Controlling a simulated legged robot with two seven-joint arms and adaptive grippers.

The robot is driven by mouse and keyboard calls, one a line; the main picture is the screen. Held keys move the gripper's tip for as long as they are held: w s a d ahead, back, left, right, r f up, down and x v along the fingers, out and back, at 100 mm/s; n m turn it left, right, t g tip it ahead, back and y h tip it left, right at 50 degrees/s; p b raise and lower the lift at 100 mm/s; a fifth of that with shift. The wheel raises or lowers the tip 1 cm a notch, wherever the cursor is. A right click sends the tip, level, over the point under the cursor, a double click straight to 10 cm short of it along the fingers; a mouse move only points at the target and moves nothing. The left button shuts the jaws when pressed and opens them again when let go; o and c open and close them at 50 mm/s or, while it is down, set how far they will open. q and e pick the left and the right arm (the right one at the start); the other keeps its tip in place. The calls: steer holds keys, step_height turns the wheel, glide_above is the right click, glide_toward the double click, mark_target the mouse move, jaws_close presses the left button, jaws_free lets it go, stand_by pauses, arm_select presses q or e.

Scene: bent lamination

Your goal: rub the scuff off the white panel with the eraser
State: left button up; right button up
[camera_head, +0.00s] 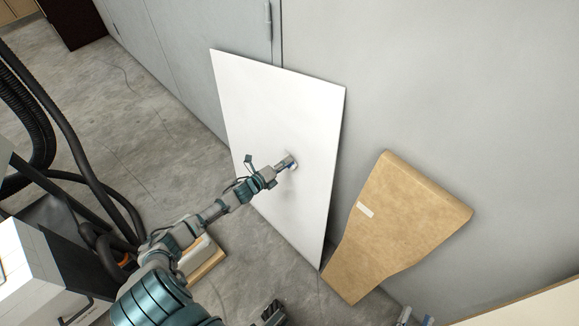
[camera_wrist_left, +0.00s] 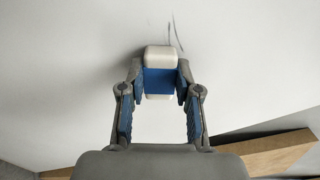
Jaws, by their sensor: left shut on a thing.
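The white panel (camera_head: 270,110) leans against the grey wall, tilted in the head view; it also fills most of the wrist view (camera_wrist_left: 75,75). My left gripper (camera_head: 288,163) is shut on the eraser (camera_head: 294,163), white with a blue band, in front of the panel's middle. In the wrist view the eraser (camera_wrist_left: 159,54) sits between the blue finger pads. The scuff (camera_wrist_left: 176,33) shows as thin dark curved marks just above the eraser's end. I cannot tell whether the eraser touches the panel. My right gripper (camera_head: 416,318) is at the bottom edge, partly cut off, its blue-tipped fingers apart.
A curved brown board (camera_head: 400,215) with a small pale label leans on the wall right of the panel. Black hoses (camera_head: 70,130) and a white box (camera_head: 35,275) are at the left. Bare concrete floor (camera_head: 130,110) lies left of the panel.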

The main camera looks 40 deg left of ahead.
mark_target(309, 173)
arm_select(q)
steer(key=shift+w+a+f+b, duration=0.15)
steer(key=shift+a+b, duration=0.45)
steer(key=shift+a, duration=1.95)
steer(key=shift+s+d+r+p, duration=0.15)
steer(key=shift+d+p, duration=0.65)
steer(key=shift+d, duration=0.95)
steer(key=shift+s+d+r+p, duration=0.15)
steer(key=shift+d+p, duration=0.65)
steer(key=shift+d, duration=1.45)
steer(key=shift+s+d+p, duration=0.15)
steer(key=shift+d+p, duration=0.45)
steer(key=shift+d, duration=0.65)
steer(key=shift+d+f+p, duration=0.15)
steer(key=shift+d+p, duration=0.15)
steer(key=shift+d, duration=1.5)
arm_select(e)
steer(key=shift+t, duration=0.3)
steer(key=shift+a+r, duration=0.1)
steer(key=shift+r, duration=2.6)
